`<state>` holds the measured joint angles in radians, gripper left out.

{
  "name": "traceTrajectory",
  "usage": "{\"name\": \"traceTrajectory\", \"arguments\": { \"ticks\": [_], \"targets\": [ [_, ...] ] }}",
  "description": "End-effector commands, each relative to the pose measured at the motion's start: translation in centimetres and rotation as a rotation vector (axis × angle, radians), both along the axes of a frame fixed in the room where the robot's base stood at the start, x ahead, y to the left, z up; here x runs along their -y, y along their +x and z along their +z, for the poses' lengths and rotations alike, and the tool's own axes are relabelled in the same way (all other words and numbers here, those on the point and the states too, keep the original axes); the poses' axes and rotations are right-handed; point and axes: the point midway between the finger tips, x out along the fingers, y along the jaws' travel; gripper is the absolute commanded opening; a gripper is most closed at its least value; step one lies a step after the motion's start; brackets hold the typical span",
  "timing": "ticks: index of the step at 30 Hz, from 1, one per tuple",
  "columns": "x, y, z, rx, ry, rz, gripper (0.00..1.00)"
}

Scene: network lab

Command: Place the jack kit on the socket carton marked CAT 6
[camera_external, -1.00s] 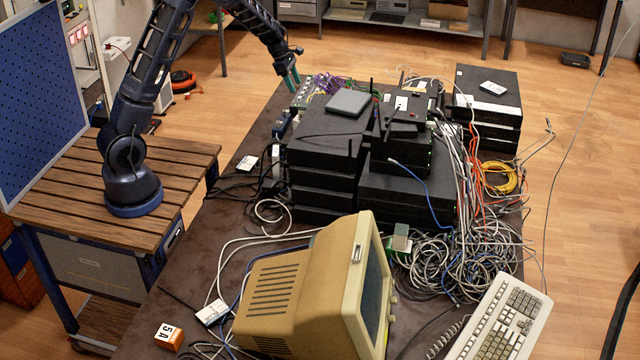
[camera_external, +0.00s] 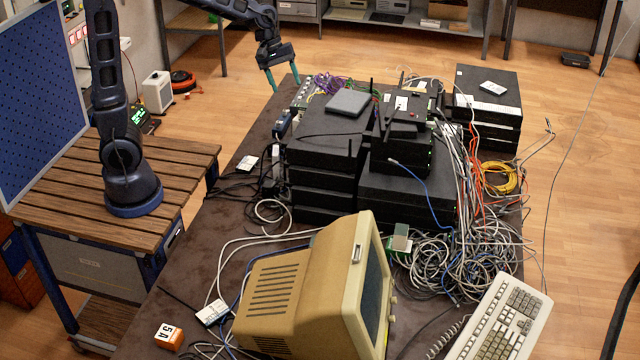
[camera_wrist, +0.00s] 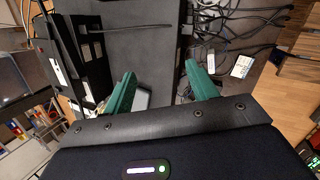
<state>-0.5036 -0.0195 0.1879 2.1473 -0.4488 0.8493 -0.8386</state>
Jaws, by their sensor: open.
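My gripper (camera_external: 284,86) is open and empty, its green fingers pointing down over the far left end of the dark table. In the wrist view, my gripper (camera_wrist: 160,72) has its two green fingers spread apart, with a pale object (camera_wrist: 142,98) partly hidden behind the left finger. I cannot tell which thing is the jack kit. An orange and white carton (camera_external: 169,337) marked 5A stands at the near left of the table. A green and white box (camera_external: 400,241) sits right of the monitor; its marking is not readable. No CAT 6 mark is legible.
Stacked black network units (camera_external: 325,165) fill the table's middle, with a grey box (camera_external: 348,103) on top. Tangled cables (camera_external: 450,260) lie on the right. A beige monitor (camera_external: 300,290) and keyboard (camera_external: 503,320) stand in front. A white card (camera_external: 247,163) lies at the left edge.

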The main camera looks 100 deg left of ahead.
Motion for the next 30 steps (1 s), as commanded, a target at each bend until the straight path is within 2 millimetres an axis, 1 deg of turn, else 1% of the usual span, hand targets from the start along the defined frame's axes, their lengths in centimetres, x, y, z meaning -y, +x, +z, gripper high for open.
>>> {"name": "traceTrajectory", "arguments": {
  "ticks": [1,6,9,11,12,15,18,24,27,30],
  "targets": [
    [2.4,-0.4,1.0,0.011,0.030,-0.085,0.58],
    [9.1,-2.6,3.2,0.036,0.140,-0.372,0.58],
    [12.7,-4.3,4.2,0.052,0.208,-0.539,0.58],
    [14.7,-5.4,4.7,0.060,0.250,-0.637,0.58],
    [16.0,-6.2,5.0,0.067,0.279,-0.703,0.58],
    [18.9,-8.4,5.4,0.081,0.353,-0.867,0.58],
    [21.5,-10.7,5.7,0.096,0.428,-1.027,0.58],
    [25.5,-15.5,5.7,0.119,0.588,-1.337,0.58],
    [26.8,-17.6,5.5,0.127,0.662,-1.467,0.58],
    [27.6,-19.2,5.2,0.130,0.718,-1.564,0.58]
  ]
}}
